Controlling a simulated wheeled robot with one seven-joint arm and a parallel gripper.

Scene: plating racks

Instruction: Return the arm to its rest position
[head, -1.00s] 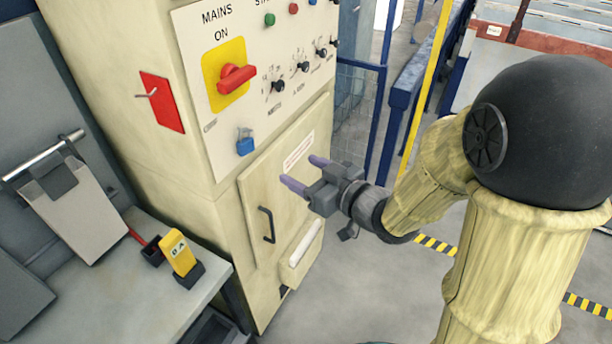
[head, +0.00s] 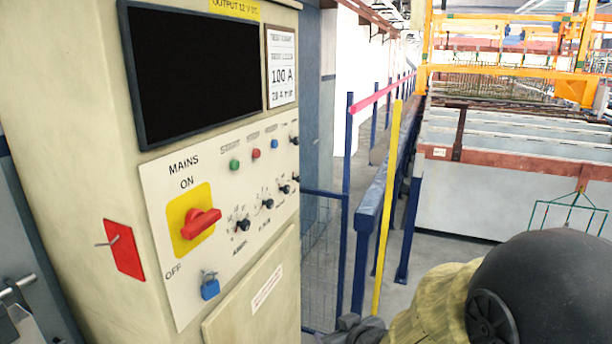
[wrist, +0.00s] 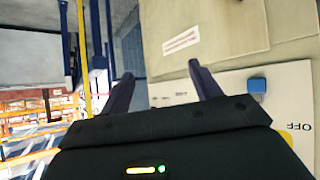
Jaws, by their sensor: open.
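My gripper (wrist: 160,82) shows in the wrist view with its two dark fingers spread apart and nothing between them. It faces the cream control cabinet (head: 85,100), whose panel and door lie beyond the fingers. In the head view only the back part of my gripper shows at the bottom edge, and its fingers are hidden below the frame. My arm, with a black round joint and a cream sleeve, fills the lower right of the head view.
The cabinet carries a red mains switch (head: 201,223), a blue padlock (head: 210,287) and a red plate (head: 124,250). A blue rail (head: 372,215) and yellow post (head: 387,210) stand right of it. Grey tanks (head: 470,195) lie beyond, with floor between.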

